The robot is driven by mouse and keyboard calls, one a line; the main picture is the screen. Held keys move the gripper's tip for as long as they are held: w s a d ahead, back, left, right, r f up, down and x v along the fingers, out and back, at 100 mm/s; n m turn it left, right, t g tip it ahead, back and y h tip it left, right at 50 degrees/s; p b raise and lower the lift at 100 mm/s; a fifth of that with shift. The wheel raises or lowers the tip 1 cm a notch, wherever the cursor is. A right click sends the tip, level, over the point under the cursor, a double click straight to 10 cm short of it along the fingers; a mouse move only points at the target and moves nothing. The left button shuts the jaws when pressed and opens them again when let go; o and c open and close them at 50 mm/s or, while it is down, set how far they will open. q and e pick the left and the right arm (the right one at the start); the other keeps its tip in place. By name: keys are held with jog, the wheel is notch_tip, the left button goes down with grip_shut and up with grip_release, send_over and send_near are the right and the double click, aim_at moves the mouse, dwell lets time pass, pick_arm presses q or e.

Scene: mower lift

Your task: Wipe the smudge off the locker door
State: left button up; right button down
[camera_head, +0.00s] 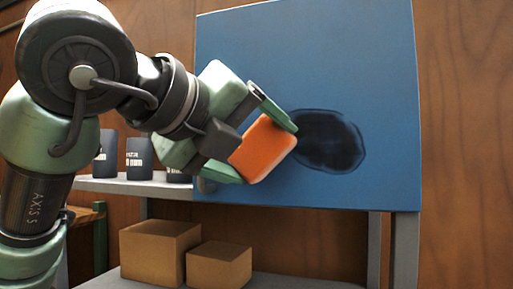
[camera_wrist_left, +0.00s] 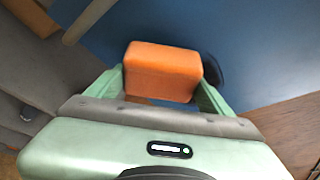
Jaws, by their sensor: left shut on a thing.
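The blue locker door (camera_head: 300,60) fills the middle of the head view. A dark oval smudge (camera_head: 332,141) is on its right half; part of it also shows in the left wrist view (camera_wrist_left: 212,70). My left gripper (camera_head: 270,146) is shut on an orange block-shaped sponge (camera_head: 264,150), which also shows between the fingers in the left wrist view (camera_wrist_left: 162,72). The sponge is just left of the smudge in the head view. I cannot tell whether it touches the door. My right gripper is not in view.
A grey shelf (camera_head: 115,186) left of the door holds several dark cylinders (camera_head: 139,158). Two cardboard boxes (camera_head: 158,252) (camera_head: 219,265) stand on a lower shelf beneath. A grey post (camera_head: 405,250) is below the door's right side. Wood panelling (camera_head: 468,140) lies behind.

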pick_arm(q)
jog(key=shift+w+d, duration=0.25)
jog(key=shift+w, duration=0.55)
